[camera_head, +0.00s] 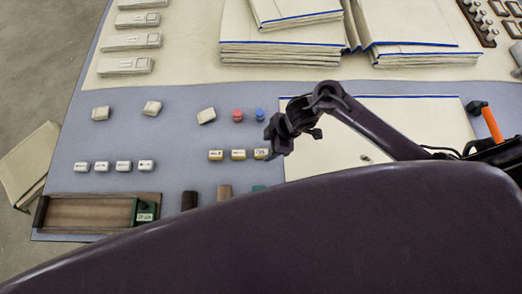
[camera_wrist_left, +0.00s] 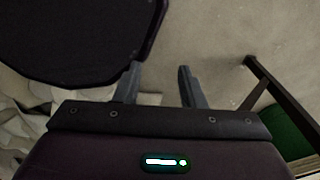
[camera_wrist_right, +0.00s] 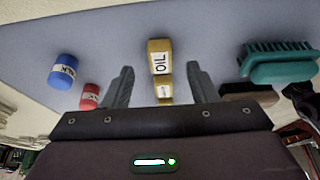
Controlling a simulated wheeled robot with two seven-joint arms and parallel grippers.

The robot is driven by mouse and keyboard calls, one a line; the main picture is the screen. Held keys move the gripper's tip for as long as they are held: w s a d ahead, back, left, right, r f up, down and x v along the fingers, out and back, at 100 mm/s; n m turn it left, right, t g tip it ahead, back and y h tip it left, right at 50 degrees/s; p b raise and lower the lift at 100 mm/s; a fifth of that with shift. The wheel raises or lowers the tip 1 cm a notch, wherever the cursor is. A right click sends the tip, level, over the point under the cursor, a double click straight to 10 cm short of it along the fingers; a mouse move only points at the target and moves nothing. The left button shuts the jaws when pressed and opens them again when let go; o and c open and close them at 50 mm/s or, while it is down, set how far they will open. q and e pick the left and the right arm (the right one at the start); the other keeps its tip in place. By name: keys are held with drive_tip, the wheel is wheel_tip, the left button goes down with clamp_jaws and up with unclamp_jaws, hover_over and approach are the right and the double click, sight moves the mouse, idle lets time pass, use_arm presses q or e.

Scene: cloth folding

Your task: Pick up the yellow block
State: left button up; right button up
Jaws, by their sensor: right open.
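Several small yellow blocks with white labelled faces stand in a row on the blue-grey tabletop; the left one (camera_head: 216,155) and middle one (camera_head: 238,155) are clear in the head view. The right one (camera_head: 262,154) is beside my right gripper (camera_head: 272,138) and partly covered by it. In the right wrist view a yellow block labelled OIL (camera_wrist_right: 160,48) and a second yellow block (camera_wrist_right: 165,90) show between the spread fingers of my right gripper (camera_wrist_right: 161,72), which is open and empty. My left gripper (camera_wrist_left: 158,70) is open and empty over the floor.
Red (camera_head: 237,115) and blue (camera_head: 259,114) cylinders stand behind the yellow row. White blocks (camera_head: 102,166) lie left. A teal brush (camera_wrist_right: 280,65) lies right in the right wrist view. Cloth stacks (camera_head: 280,50) fill the back. My dark arm hides the front.

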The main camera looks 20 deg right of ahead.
sight(261, 152)
drive_tip(key=x, duration=0.3)
drive_tip(key=shift+a+f, duration=0.25)
drive_tip(key=shift+a, duration=0.1)
drive_tip(key=shift+w+f, duration=0.1)
drive_tip(key=c, duration=0.7)
use_arm(q)
drive_tip(key=shift+w+r, duration=0.15)
drive_tip(key=shift+w, duration=0.5)
use_arm(e)
drive_tip(key=c, duration=0.3)
drive_tip(key=shift+c, duration=0.2)
